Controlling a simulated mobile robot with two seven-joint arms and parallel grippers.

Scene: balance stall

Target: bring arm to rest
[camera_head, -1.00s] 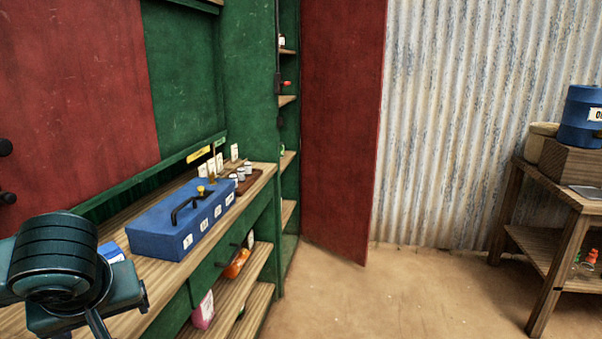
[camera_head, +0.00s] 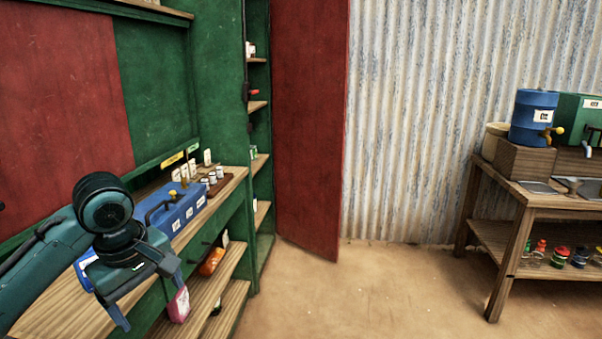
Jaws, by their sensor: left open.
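My left arm comes in from the left over the wooden counter (camera_head: 62,296). My left gripper (camera_head: 150,306) points down at the counter's front edge, its fingers apart, with nothing seen between them. The blue box (camera_head: 184,212) with a black handle and white labels stands on the counter just beyond the gripper, partly hidden by my wrist. A smaller blue item (camera_head: 84,268) shows behind the arm and is mostly covered. My right gripper is out of view.
Small cups (camera_head: 212,177) stand behind the box. Shelves below hold an orange item (camera_head: 211,262) and a pink one (camera_head: 179,305). An open red door (camera_head: 308,120) stands ahead. A side table (camera_head: 512,198) at right bears a blue barrel (camera_head: 532,117). The floor between is clear.

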